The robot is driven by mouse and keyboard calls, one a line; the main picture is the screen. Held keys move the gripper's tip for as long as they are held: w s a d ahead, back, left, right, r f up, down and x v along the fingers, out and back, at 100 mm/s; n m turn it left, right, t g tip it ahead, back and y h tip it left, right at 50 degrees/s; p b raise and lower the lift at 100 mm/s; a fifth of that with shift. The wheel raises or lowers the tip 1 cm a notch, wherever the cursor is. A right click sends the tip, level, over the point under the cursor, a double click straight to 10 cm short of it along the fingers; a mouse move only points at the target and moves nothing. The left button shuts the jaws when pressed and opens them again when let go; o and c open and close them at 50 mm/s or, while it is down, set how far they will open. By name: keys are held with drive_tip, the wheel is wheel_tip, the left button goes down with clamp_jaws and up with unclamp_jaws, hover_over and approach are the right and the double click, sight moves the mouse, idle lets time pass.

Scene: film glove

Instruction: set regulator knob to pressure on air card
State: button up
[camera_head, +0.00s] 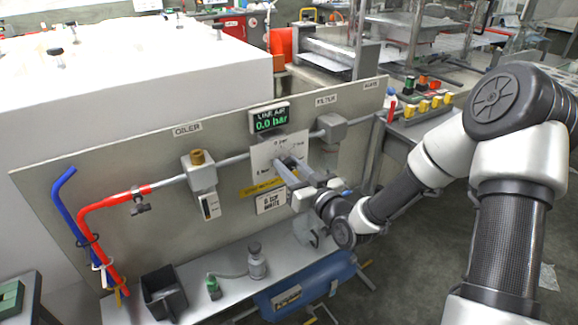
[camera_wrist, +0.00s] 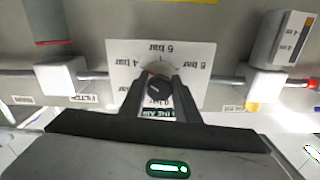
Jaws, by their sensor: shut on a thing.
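My gripper (camera_wrist: 160,92) is shut on the knob, one finger on each side. In the head view my gripper (camera_head: 284,170) reaches the dial plate (camera_head: 262,155) from the right and hides the knob. The display (camera_head: 270,120) above reads 0.0 bar. The knob's exact pointer setting is unclear.
The grey panel (camera_head: 110,190) also carries an oiler (camera_head: 199,172) at left and a filter (camera_head: 332,127) at right, joined by pipe. Red (camera_head: 110,198) and blue (camera_head: 57,200) hoses are at left. A black bin (camera_head: 163,293) and small fittings (camera_head: 257,262) stand on the shelf below.

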drive_tip(key=m+p, duration=0.1)
drive_tip(key=m, duration=0.5)
drive_tip(key=shift+s, duration=0.1)
drive_tip(key=shift+a+m+p, duration=0.1)
drive_tip(key=shift+m+p, duration=0.5)
drive_tip(key=shift+m, duration=2.1)
drive_tip(key=o, duration=1)
drive_tip(key=shift+o, duration=0.2)
drive_tip(key=shift+s, duration=0.1)
drive_tip(key=p+v, duration=0.6)
drive_tip(key=v, duration=1.1)
